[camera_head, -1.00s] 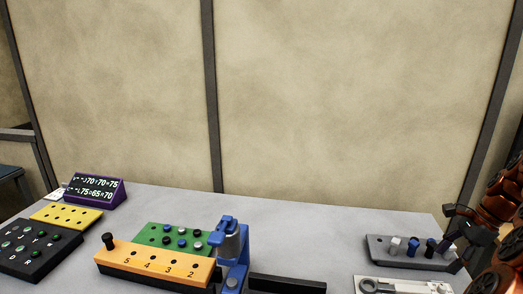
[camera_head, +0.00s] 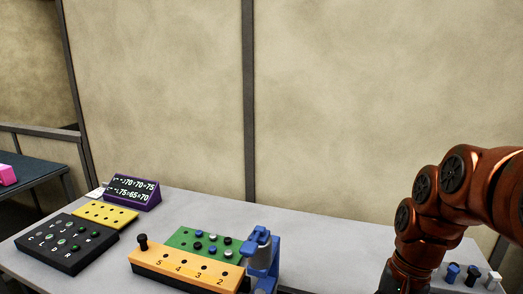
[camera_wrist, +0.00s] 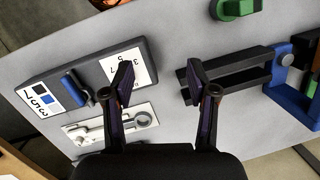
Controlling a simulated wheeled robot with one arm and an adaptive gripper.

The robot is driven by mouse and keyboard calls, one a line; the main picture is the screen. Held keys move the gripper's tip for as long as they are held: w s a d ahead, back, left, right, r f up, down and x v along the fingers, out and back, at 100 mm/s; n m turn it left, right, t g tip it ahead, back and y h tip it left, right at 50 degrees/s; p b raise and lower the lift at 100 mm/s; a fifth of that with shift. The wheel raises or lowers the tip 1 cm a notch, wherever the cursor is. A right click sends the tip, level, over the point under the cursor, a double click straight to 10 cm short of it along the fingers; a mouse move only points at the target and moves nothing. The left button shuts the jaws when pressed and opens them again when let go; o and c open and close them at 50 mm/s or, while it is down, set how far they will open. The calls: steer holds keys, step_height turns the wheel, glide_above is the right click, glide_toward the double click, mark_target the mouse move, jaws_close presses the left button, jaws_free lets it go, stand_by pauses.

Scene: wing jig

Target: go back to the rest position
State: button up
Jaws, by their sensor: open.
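My gripper (camera_wrist: 159,82) is open in the wrist view. Its two dark fingers stand well apart over the grey table (camera_wrist: 165,40), with nothing between them. In the head view the gripper is out of frame below the bottom edge; only my orange arm shows at the right. The wrist view shows a dark plate (camera_wrist: 82,68) with white number cards and a blue peg (camera_wrist: 76,88) left of the fingers. In the head view, blue, dark and white pegs (camera_head: 493,280) stand at the lower right, their base mostly hidden by my arm and the frame edge.
A pale metal fixture (camera_wrist: 88,132) lies at the lower left of the wrist view. A black rail (camera_wrist: 240,78) and blue bracket (camera_wrist: 285,85) stand right of the fingers. In the head view, an orange block (camera_head: 180,268), green block (camera_head: 190,236) and purple sign (camera_head: 133,205) occupy the table's left.

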steer(key=s+a+f+n+h, duration=0.1)
steer(key=s+a+f+n, duration=0.1)
steer(key=s, duration=0.5)
steer(key=s+a+f+n+h, duration=0.1)
steer(key=s+a+f+n, duration=0.1)
steer(key=s+n, duration=0.2)
steer(key=s, duration=0.3)
steer(key=shift+a+f+n, duration=0.3)
steer(key=shift+a+f, duration=0.05)
steer(key=shift+f, duration=0.05)
